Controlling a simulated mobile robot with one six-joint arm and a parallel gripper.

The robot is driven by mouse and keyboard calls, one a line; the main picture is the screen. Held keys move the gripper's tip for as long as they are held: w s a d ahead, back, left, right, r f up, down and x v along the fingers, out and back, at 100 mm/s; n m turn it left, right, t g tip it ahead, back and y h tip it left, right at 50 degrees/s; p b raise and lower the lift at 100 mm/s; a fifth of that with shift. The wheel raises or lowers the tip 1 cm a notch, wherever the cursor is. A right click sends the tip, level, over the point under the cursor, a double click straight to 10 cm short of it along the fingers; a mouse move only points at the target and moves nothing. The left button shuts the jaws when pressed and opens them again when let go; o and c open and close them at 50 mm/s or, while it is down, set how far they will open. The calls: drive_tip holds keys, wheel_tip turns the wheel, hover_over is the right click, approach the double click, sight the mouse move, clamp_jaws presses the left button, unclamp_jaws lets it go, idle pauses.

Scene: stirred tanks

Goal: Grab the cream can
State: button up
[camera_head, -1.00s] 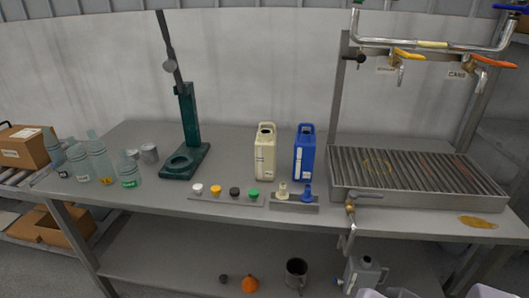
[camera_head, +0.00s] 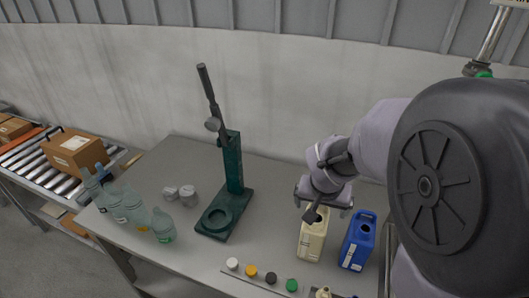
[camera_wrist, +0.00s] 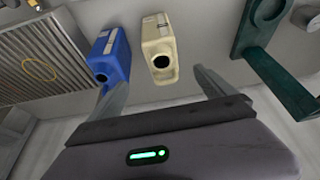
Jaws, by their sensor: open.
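The cream can (camera_head: 312,240) stands upright on the grey bench, with its dark open mouth facing up. In the wrist view the cream can (camera_wrist: 158,38) lies ahead of the gap between my fingers, its mouth towards me. My gripper (camera_head: 326,210) is open and empty, above and close to the can's top. In the wrist view my gripper (camera_wrist: 161,78) has one finger either side of the can's line, and no contact is visible. My gripper partly hides the can's top in the head view.
A blue can (camera_head: 357,243) stands close to the right of the cream can; my left finger overlaps it in the wrist view. A green press (camera_head: 234,165) stands to the left. Coloured caps (camera_head: 251,271) lie in front. Bottles (camera_head: 135,212) stand at the bench's left end.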

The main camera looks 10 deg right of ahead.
sight(319, 220)
drive_tip(key=b+x, duration=0.1)
drive_tip(key=x, duration=0.2)
drive_tip(key=b+x, duration=0.1)
drive_tip(key=x, duration=0.2)
drive_tip(key=s+x, duration=0.1)
drive_tip(key=x, duration=0.3)
drive_tip(key=shift+f+b, duration=0.3)
drive_tip(key=shift+b, duration=0.1)
drive_tip(key=x, duration=0.2)
drive_tip(key=w+b+x, duration=0.1)
drive_tip(key=x, duration=0.2)
drive_tip(key=shift+a+r, duration=0.1)
drive_tip(key=shift+a, duration=0.15)
clamp_jaws()
